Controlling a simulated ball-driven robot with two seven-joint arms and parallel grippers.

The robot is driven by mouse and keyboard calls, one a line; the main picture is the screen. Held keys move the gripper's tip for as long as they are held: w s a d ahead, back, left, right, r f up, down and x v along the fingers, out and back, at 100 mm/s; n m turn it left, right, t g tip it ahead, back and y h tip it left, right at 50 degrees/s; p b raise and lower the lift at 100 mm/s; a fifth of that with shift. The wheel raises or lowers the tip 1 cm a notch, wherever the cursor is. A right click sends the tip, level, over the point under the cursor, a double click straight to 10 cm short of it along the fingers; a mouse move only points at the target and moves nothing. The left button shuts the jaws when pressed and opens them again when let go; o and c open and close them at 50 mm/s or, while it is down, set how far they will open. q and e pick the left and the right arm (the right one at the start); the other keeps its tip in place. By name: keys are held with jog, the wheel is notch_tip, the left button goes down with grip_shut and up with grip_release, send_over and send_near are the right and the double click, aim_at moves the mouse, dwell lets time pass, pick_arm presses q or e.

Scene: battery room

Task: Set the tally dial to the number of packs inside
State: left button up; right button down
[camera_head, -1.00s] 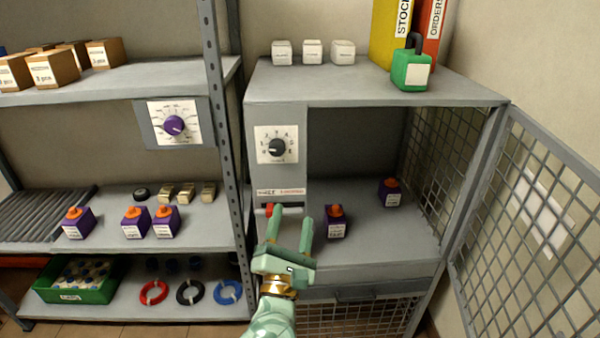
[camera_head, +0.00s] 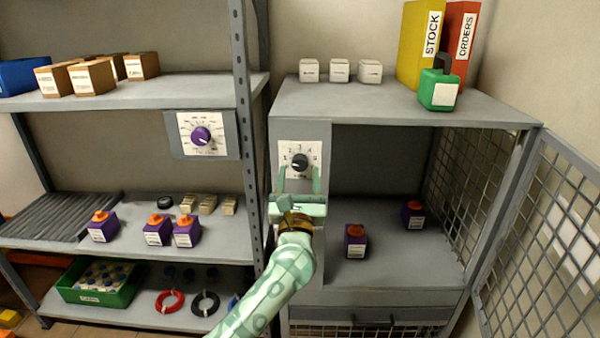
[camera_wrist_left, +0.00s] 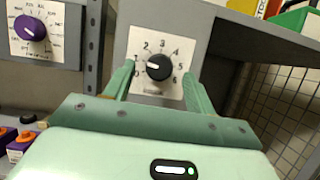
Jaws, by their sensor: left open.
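The tally dial (camera_head: 299,161) is a black knob on a white plate numbered up to 6, on the grey cabinet's front panel. In the left wrist view the dial (camera_wrist_left: 159,67) has its white mark pointing left, near the 1. My left gripper (camera_head: 299,174) is open in front of the plate. Its fingers appear on either side of the knob, with a gap on each side; contact cannot be told. Two purple packs with orange caps stand inside the open cabinet, a nearer pack (camera_head: 355,242) and a farther pack (camera_head: 412,217). My forearm hides the panel's lower part.
A purple dial (camera_head: 202,136) is on the left rack. Several purple packs (camera_head: 158,231) stand on that rack's middle shelf. The mesh door (camera_head: 545,235) stands open at right. A green padlock (camera_head: 438,90) and white blocks (camera_head: 340,71) sit on the cabinet top.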

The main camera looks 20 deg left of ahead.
aim_at(300, 163)
pick_arm(q)
jog(key=shift+x, duration=1.25)
pick_arm(e)
jog(key=shift+s+d+f, duration=0.1)
jog(key=shift+f, duration=0.1)
pick_arm(q)
jog(key=c, duration=1)
jog(key=shift+o, duration=0.2)
